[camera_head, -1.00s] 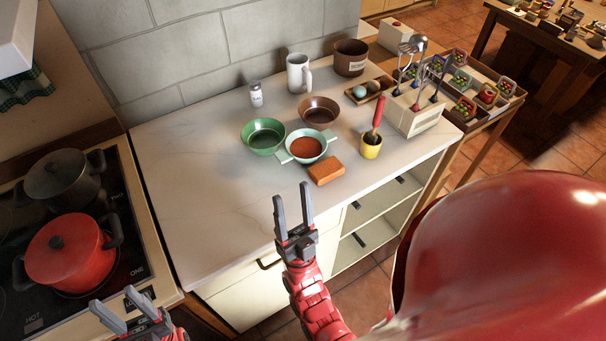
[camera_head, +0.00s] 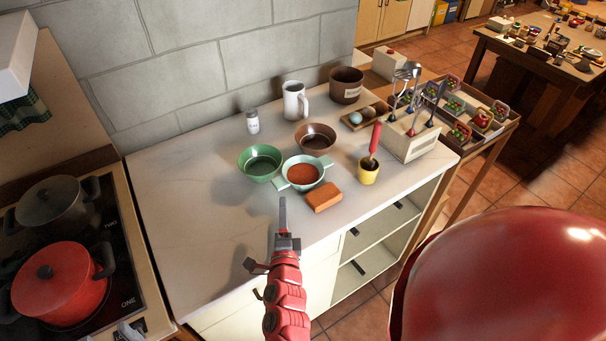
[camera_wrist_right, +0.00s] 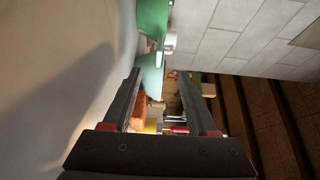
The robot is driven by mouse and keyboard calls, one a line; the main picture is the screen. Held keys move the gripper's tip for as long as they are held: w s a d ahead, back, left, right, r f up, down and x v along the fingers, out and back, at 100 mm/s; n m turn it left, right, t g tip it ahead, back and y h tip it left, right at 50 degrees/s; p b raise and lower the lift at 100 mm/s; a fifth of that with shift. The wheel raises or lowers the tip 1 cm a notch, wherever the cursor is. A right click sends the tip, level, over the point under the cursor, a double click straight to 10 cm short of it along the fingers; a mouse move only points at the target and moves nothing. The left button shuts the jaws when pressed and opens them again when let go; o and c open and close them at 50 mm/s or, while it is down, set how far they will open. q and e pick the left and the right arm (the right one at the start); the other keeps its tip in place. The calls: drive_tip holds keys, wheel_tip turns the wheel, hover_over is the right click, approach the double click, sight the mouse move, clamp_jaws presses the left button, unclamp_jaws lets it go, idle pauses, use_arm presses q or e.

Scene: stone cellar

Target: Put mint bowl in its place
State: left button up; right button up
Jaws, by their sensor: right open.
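The mint bowl (camera_head: 288,184) is pale blue-green with flat side handles and has a red-orange filling. It stands upright on the pale counter, between a green bowl (camera_head: 260,163) and an orange block (camera_head: 323,197). My right gripper (camera_head: 283,203) is above the counter's front part, short of the mint bowl and apart from it. In the right wrist view its two fingers (camera_wrist_right: 160,76) are spread and empty, with part of the mint bowl (camera_wrist_right: 151,78) beyond them.
A brown bowl (camera_head: 316,139), white mug (camera_head: 293,101), shaker (camera_head: 252,122) and brown pot (camera_head: 346,86) stand behind. A hob with a red pot (camera_head: 60,284) is left. The counter's left part is clear.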

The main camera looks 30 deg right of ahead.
drive_tip(key=p, duration=0.2)
approach(282, 176)
drive_tip(key=x, duration=0.4)
drive_tip(key=shift+d+f, duration=0.1)
drive_tip(key=p+x, duration=0.2)
drive_tip(key=x, duration=0.2)
drive_tip(key=shift+w+d+f+p, duration=0.1)
drive_tip(key=shift+w+p, duration=0.1)
drive_tip(key=shift+p, duration=0.1)
drive_tip(key=shift+w+d, duration=0.15)
drive_tip(key=shift+w, duration=0.25)
drive_tip(key=shift+f, duration=0.1)
clamp_jaws()
drive_tip(key=shift+s+f, duration=0.1)
drive_tip(key=shift+f, duration=0.05)
idle(0.3)
